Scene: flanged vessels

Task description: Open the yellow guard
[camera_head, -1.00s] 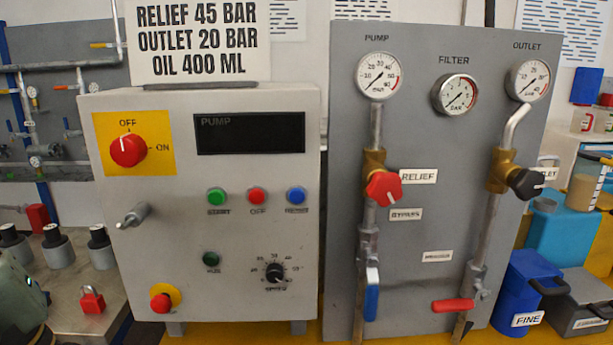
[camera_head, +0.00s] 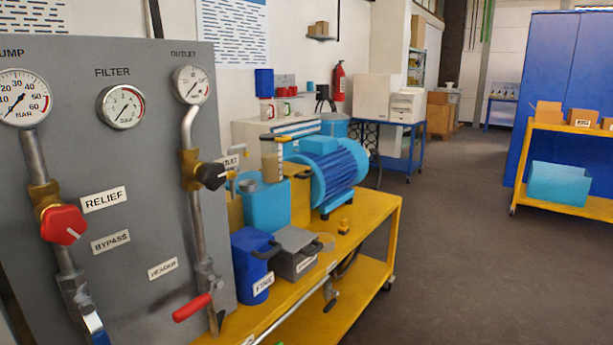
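No part is plainly recognisable as the yellow guard. A yellow upright piece (camera_head: 300,200) shows between the turquoise tank (camera_head: 268,207) and the blue finned motor (camera_head: 328,168), partly hidden by the tank and containers; I cannot tell whether it is the guard or whether it is open. A small yellow block (camera_head: 343,227) lies on the cart top in front of the motor. My gripper is not in view.
A yellow cart (camera_head: 372,218) carries the motor, tank, a blue FINE container (camera_head: 252,262) and a grey container (camera_head: 297,255). The grey gauge panel (camera_head: 130,200) fills the left. Open floor (camera_head: 460,270) lies right of the cart, before another yellow cart (camera_head: 565,165).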

